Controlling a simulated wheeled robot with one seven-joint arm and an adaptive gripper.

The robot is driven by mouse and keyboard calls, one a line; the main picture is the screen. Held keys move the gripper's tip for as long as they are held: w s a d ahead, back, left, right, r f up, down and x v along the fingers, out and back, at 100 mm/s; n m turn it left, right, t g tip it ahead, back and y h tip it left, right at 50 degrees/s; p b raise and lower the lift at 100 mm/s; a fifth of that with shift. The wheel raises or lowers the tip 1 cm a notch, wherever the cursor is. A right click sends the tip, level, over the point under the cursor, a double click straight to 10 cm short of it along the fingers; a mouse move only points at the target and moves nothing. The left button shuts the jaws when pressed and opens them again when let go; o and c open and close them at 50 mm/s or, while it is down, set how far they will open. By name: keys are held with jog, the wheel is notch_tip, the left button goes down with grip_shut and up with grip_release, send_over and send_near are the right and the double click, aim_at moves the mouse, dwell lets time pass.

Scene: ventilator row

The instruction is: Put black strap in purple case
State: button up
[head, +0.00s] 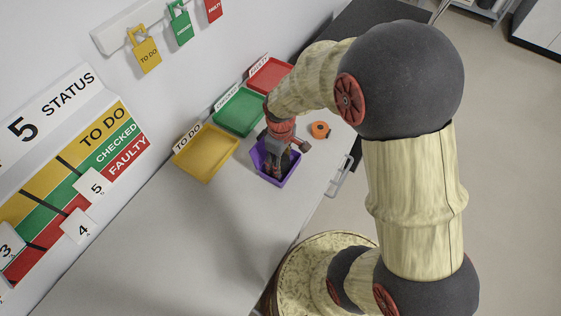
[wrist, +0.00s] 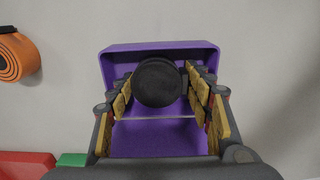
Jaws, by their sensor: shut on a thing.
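The purple case (head: 290,170) is an open box on the grey counter, in front of the green and yellow trays. In the wrist view the purple case (wrist: 160,143) lies straight below my gripper. My gripper (head: 275,170) reaches down at the case in the head view. Its fingers (wrist: 160,95) are shut on the black strap (wrist: 158,82), which looks like a round, dark roll. The strap is over the case's opening in the wrist view; I cannot tell whether it touches the bottom. In the head view my gripper hides the strap.
An orange roll (head: 319,130) lies on the counter right of the case and shows in the wrist view (wrist: 16,55). Yellow (head: 205,155), green (head: 238,113) and red (head: 268,76) trays line the wall. The counter's near-left part is clear.

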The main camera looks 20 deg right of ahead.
jog(key=o, duration=1)
jog(key=shift+o, duration=0.2)
jog(key=s+r+m+t+p, duration=0.1)
jog(key=s+r+p, duration=0.1)
jog(key=r, duration=0.9)
jog(key=s+r+m+t+p, duration=0.1)
jog(key=r+p, duration=0.1)
jog(key=r, duration=0.9)
jog(key=s+r+m+t, duration=0.3)
jog(key=s+r+m, duration=0.2)
jog(key=s+r, duration=0.5)
jog(key=shift+s+r+t, duration=0.3)
jog(key=shift+s, duration=0.2)
